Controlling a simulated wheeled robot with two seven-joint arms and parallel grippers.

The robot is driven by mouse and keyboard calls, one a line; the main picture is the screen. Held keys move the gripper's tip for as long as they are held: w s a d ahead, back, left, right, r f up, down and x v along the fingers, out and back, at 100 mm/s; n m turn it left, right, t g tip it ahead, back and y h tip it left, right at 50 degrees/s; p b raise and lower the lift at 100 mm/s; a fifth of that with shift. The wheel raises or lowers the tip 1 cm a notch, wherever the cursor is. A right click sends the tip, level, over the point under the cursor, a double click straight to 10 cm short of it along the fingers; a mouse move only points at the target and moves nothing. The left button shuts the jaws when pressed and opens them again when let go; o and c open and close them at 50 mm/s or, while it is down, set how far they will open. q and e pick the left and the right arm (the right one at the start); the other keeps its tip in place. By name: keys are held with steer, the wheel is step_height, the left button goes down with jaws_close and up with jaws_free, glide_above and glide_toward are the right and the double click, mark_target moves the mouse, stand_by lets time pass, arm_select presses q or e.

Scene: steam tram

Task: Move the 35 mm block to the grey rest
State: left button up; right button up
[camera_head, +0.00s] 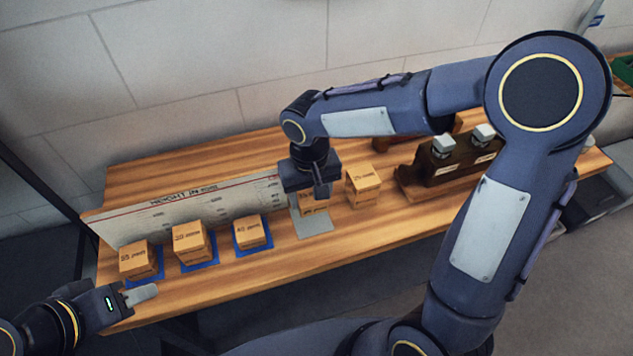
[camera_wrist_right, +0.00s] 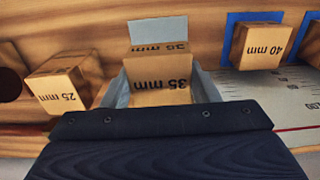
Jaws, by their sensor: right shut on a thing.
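The 35 mm block (camera_wrist_right: 158,94) is a wooden cube with a black label, between the fingers of my right gripper (camera_wrist_right: 160,82) in the wrist view. In the head view my right gripper (camera_head: 312,190) points down and partly covers the block (camera_head: 315,209). The grey rest (camera_head: 313,224) is a flat grey square below and in front of the block; its edge also shows in the wrist view (camera_wrist_right: 150,28). I cannot tell whether the block touches it. My left gripper (camera_head: 142,293) is at the lower left, by the table's front edge, apart from the blocks.
Several blocks stand on blue squares at left, including the 40 mm block (camera_head: 252,233). The 25 mm block (camera_head: 363,186) stands close right of the held block. A white height board (camera_head: 190,210) runs behind the left blocks. A dark wooden stand (camera_head: 440,165) is at right.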

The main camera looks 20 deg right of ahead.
mark_target(311, 220)
steer(key=shift+f+b, duration=2.55)
steer(key=shift+f, duration=0.75)
steer(key=o, duration=1.1)
steer(key=shift+o, duration=0.2)
steer(key=o, duration=0.4)
steer(key=shift+r, duration=0.15)
steer(key=shift+r+p, duration=1)
steer(key=shift+r, duration=0.1)
